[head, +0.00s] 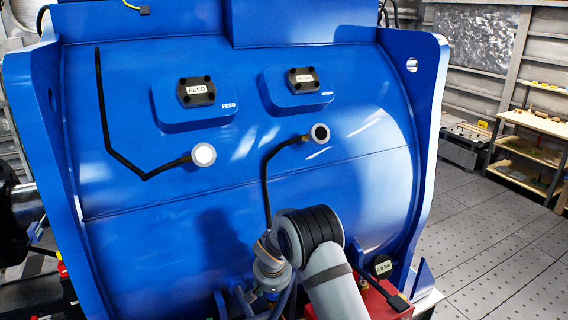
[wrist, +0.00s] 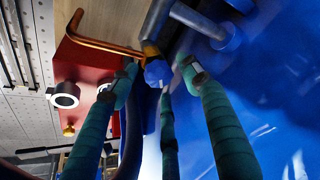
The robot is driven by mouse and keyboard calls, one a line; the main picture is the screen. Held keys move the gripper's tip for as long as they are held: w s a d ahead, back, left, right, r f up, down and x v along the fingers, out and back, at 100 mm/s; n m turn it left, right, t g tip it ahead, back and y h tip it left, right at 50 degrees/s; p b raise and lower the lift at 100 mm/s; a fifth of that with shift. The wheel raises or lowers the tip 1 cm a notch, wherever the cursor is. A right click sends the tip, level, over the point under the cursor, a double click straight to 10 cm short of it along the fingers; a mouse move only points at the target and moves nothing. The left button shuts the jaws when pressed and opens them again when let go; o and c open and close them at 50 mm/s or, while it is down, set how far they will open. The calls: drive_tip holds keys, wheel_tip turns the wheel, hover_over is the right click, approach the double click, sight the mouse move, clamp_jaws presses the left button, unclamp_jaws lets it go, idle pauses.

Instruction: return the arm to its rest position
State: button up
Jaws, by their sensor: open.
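My gripper (wrist: 157,75) shows in the wrist view as two teal-wrapped fingers, spread apart with nothing clearly held between them. The fingers cannot be made out there.
A red block (head: 378,300) with a round "0.0 bar" gauge (head: 382,267) stands right of my arm. A copper-coloured pipe (wrist: 100,42) is close to the left finger. Two black cables with round ends (head: 203,154) (head: 320,133) lie against the housing.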

drive_tip(key=shift+a+m+h, duration=0.15)
drive_tip(key=shift+m+h, duration=0.15)
drive_tip(key=shift+m, duration=0.7)
drive_tip(key=shift+r+m+h+p, duration=0.2)
drive_tip(key=shift+m+h+p, duration=0.1)
drive_tip(key=shift+m+p, duration=0.5)
drive_tip(key=shift+f+m+h+p, duration=0.15)
drive_tip(key=shift+m+h+p, duration=0.25)
drive_tip(key=shift+m+p, duration=0.3)
drive_tip(key=shift+g, duration=0.3)
